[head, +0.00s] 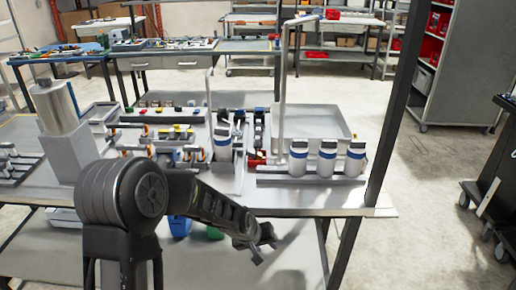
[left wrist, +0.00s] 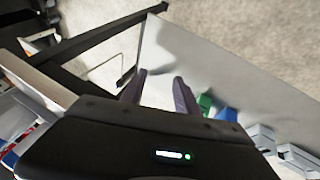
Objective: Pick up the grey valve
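My left gripper (head: 264,246) reaches in front of the bench at the height of its lower shelf. In the left wrist view its two fingers (left wrist: 158,88) are apart with nothing between them. Two grey blocky pieces (left wrist: 264,137) lie on the lower shelf at the right of the left wrist view; I cannot tell whether one is the grey valve. A blue piece (head: 180,227) and a green piece (head: 215,233) lie on the same shelf, beside the grey ones. My left arm hides part of this shelf in the head view. My right gripper is not in view.
The bench top (head: 300,200) above the shelf carries several white dispensers with blue bands (head: 327,157), a grey tray (head: 318,122) and small parts. A dark post (head: 395,110) stands at its right. The right part of the lower shelf (head: 290,262) is bare.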

